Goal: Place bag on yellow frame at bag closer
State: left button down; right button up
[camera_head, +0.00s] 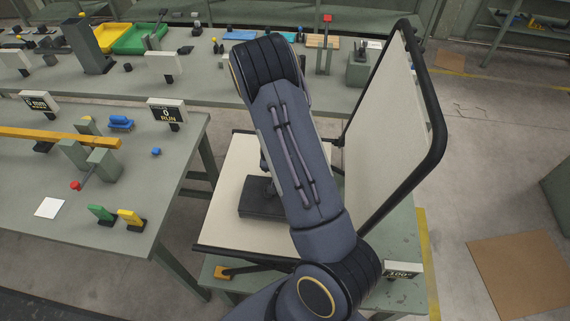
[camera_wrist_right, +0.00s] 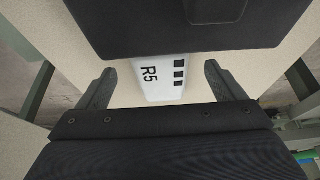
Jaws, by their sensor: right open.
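I cannot make out any bag in either view. A long yellow bar (camera_head: 60,137) lies on the left table; I cannot tell if it is the yellow frame. My right arm crosses the middle of the head view and hides much of the folding lounger's beige panel (camera_head: 225,220). In the right wrist view my right gripper (camera_wrist_right: 160,90) is open, with its fingers apart over the beige surface. A white piece marked R5 (camera_wrist_right: 160,78) shows between the fingers, below a dark block (camera_wrist_right: 190,25) that hides part of it. My left gripper is out of view.
The lounger's other panel (camera_head: 385,140) stands up at the right. Yellow and green bins (camera_head: 140,38) stand on the back table.

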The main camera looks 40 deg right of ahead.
jog(key=x, duration=0.3)
jog(key=shift+f, duration=0.2)
jog(key=c, duration=1.1)
jog(key=shift+c, duration=0.2)
jog(key=shift+r, duration=0.2)
